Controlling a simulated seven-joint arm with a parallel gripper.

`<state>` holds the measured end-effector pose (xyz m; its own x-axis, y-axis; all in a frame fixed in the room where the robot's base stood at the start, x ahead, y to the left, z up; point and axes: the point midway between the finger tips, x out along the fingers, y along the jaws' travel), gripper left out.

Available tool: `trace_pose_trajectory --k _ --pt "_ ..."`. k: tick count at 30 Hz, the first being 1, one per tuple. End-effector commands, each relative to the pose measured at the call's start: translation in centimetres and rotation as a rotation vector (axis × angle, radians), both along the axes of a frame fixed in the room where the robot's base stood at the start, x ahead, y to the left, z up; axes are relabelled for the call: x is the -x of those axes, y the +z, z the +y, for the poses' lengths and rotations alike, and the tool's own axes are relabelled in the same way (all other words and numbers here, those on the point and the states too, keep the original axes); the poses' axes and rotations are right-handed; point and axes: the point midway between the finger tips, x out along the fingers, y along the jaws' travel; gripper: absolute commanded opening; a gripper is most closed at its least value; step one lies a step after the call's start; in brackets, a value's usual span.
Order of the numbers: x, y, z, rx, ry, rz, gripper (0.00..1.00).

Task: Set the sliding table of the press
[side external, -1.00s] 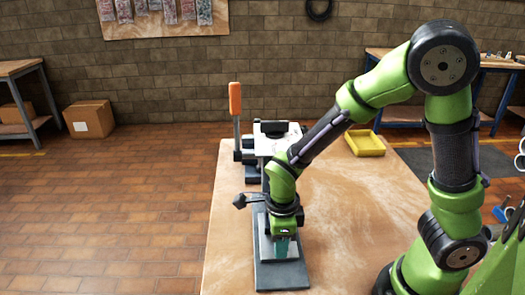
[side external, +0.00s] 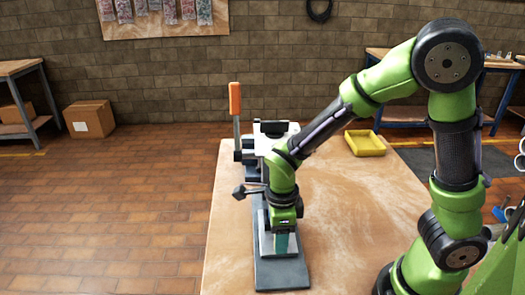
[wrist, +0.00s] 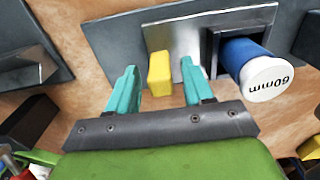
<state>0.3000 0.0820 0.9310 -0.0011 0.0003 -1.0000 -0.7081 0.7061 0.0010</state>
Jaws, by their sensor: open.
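The press (side external: 274,140) stands at the far end of the wooden table, with an orange-handled lever (side external: 235,98) at its left. Its dark base plate (side external: 283,277) runs toward the camera. A lighter grey plate, which looks like the sliding table (side external: 263,243), lies on it under my gripper (side external: 282,243). In the wrist view, a yellow block (wrist: 160,73) stands on a grey metal plate (wrist: 183,42). My gripper's teal fingers (wrist: 158,82) are open, one on each side of the block, with visible gaps. Much of the press is hidden behind my arm.
A yellow tray (side external: 365,143) sits at the table's back right. The tabletop (side external: 350,210) right of the press is clear.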

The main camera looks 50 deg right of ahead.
Motion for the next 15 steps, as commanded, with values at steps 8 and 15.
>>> trace_pose_trajectory --k 8,15 --pt "-0.2 6.5 0.1 -0.006 0.0 -0.01 0.51" --pt "-0.1 12.0 0.0 -0.003 -0.002 -0.008 0.51"
